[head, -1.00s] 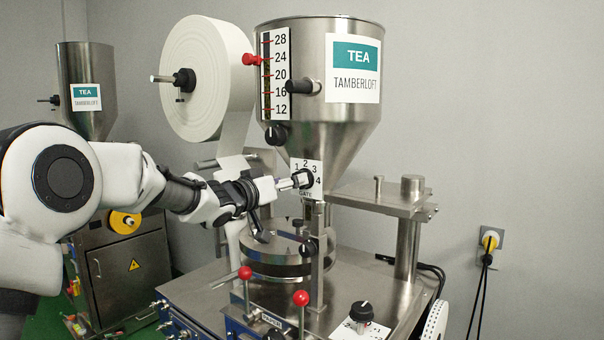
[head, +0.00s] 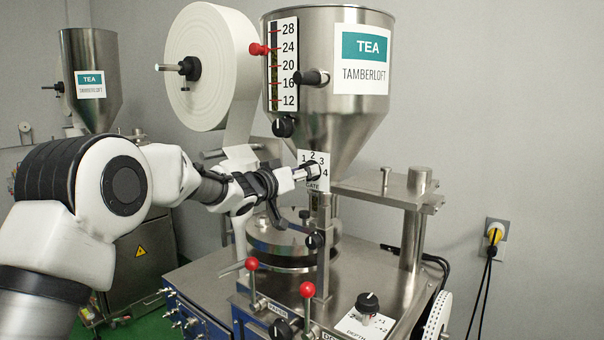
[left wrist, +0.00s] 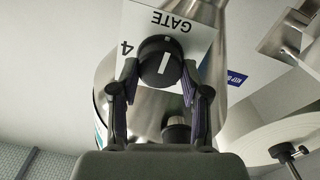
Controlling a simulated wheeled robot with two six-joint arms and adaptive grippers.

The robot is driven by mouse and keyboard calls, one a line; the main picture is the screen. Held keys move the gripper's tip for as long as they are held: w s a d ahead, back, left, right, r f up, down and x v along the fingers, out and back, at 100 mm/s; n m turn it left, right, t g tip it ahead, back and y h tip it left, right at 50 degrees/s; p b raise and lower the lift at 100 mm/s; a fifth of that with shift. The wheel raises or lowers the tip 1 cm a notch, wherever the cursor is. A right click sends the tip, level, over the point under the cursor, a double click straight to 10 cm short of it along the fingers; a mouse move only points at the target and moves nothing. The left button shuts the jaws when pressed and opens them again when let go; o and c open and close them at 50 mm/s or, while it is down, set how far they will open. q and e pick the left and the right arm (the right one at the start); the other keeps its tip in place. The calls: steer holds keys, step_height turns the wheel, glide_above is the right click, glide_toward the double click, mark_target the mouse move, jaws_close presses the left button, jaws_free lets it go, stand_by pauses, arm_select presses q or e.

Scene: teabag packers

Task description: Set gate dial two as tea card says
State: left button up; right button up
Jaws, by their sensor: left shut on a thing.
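The gate dial is a black knob (head: 313,172) with a white mark, on a white plate (head: 313,185) numbered 1 to 4 below the hopper cone. In the left wrist view the knob (left wrist: 153,64) shows upside down, with "4" and "GATE" on the plate (left wrist: 195,45). I cannot tell which number the mark points at. My left gripper (head: 306,173) is shut on this knob, one finger on each side; it also shows in the left wrist view (left wrist: 160,75). The tea card (head: 361,64) on the hopper reads TEA TAMBERLOFT. My right gripper is not in view.
A paper roll (head: 211,67) stands left of the hopper (head: 340,125). Another black knob (head: 284,126) sits above the gate plate. Red-topped levers (head: 307,289) and a depth dial (head: 367,303) stand on the machine's front. A second hopper (head: 92,115) is behind at left.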

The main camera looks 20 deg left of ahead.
arm_select(q)
steer(key=shift+f, duration=0.1)
steer(key=m+b, duration=0.2)
steer(key=m, duration=0.6)
steer(key=shift+d+m, duration=0.1)
steer(key=shift+m, duration=0.2)
stand_by(0.3)
steer(key=o, duration=1.1)
steer(key=shift+o, duration=0.2)
steer(key=v, duration=1.1)
steer(key=shift+s, duration=0.25)
